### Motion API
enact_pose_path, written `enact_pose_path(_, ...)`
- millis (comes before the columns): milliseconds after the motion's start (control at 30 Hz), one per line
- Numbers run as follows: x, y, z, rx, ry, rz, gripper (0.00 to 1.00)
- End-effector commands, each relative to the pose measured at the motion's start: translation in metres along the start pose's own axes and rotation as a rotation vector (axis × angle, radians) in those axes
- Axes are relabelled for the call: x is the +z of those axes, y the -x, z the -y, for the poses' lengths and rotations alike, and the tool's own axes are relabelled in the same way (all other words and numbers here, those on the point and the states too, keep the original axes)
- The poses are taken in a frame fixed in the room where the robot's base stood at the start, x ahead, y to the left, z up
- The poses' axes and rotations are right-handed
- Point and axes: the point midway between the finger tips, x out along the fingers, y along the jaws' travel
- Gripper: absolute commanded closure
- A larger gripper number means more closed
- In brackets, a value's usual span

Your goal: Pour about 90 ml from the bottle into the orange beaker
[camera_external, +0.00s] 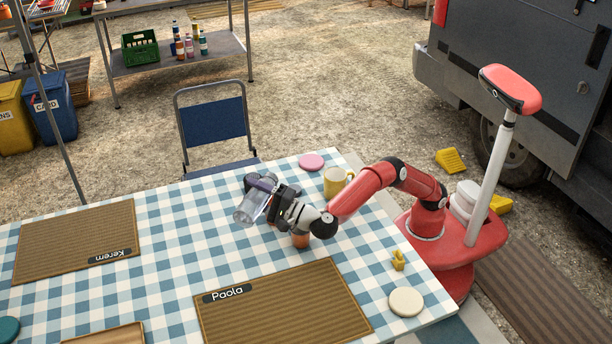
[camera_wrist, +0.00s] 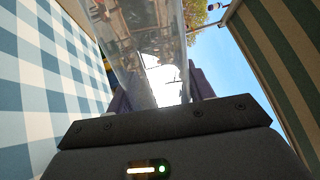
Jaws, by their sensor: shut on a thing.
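My gripper (camera_external: 262,196) is shut on a clear bottle (camera_external: 247,211) and holds it above the checked tablecloth. The bottle looks tilted, with its lower end to the left in the external view. In the wrist view the clear bottle (camera_wrist: 145,40) fills the space between my dark purple fingers (camera_wrist: 160,98). I cannot make out its mouth or the liquid level. The orange beaker (camera_external: 300,241) stands on the table below and right of the bottle, under my wrist. My arm hides its upper part. No stream of liquid shows.
A yellow mug (camera_external: 335,182) and a pink disc (camera_external: 311,161) stand behind my wrist. The Paola mat (camera_external: 290,310) lies in front, the Kerem mat (camera_external: 75,250) at left. A yellow item (camera_external: 398,261) and a cream disc (camera_external: 406,302) sit near the right edge.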

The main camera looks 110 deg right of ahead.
Motion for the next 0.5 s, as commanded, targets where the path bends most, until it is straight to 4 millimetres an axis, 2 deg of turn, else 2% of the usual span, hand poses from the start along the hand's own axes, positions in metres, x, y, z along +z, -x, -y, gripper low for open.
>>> enact_pose_path(67, 0.001, 0.001, -0.004, 0.0, 0.066, 0.018, 0.8)
enact_pose_path(133, 0.003, 0.003, -0.013, 0.001, 0.218, 0.06, 0.8)
enact_pose_path(167, 0.006, 0.002, -0.005, 0.0, 0.237, 0.065, 0.8)
enact_pose_path(300, 0.009, 0.003, -0.011, -0.001, 0.275, 0.074, 0.8)
enact_pose_path(500, 0.013, 0.002, -0.006, -0.001, 0.37, 0.1, 0.8)
